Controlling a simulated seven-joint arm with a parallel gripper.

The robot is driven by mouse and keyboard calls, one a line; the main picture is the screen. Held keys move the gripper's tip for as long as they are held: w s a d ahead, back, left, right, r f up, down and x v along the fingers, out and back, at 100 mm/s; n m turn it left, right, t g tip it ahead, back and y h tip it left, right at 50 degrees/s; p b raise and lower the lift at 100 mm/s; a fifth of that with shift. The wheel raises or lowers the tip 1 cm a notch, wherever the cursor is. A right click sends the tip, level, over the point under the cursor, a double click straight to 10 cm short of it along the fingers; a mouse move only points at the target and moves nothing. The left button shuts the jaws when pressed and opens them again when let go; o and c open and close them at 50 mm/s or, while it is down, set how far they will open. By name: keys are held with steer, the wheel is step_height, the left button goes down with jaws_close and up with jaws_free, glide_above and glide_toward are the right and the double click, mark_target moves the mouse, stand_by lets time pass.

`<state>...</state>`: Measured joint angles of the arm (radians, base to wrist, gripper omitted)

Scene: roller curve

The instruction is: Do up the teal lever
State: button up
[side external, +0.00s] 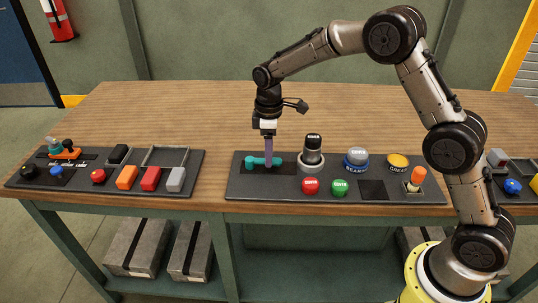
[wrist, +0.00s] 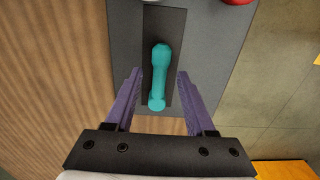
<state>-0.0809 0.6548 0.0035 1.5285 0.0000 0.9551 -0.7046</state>
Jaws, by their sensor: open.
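The teal lever (side external: 263,161) lies on a black plate (side external: 284,168) near the left end of the middle dark board. In the wrist view the teal lever (wrist: 159,78) runs up the picture, with its rounded near end toward my gripper. My gripper (side external: 268,158) points straight down over the lever in the side view. In the wrist view its purple fingers (wrist: 158,76) are apart, one on each side of the lever, with a gap on both sides. Whether the fingers touch the lever's height level cannot be told.
On the same board (side external: 237,189) stand a black-topped knob (side external: 313,150), a red button (side external: 310,186), a green button (side external: 340,187), a blue-ringed button (side external: 356,158) and an orange switch (side external: 418,176). Another board with colored blocks (side external: 126,177) lies left. Bare wooden table (side external: 180,110) is behind.

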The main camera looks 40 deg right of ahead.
steer(key=shift+f, duration=0.7)
jaws_close()
stand_by(1.0)
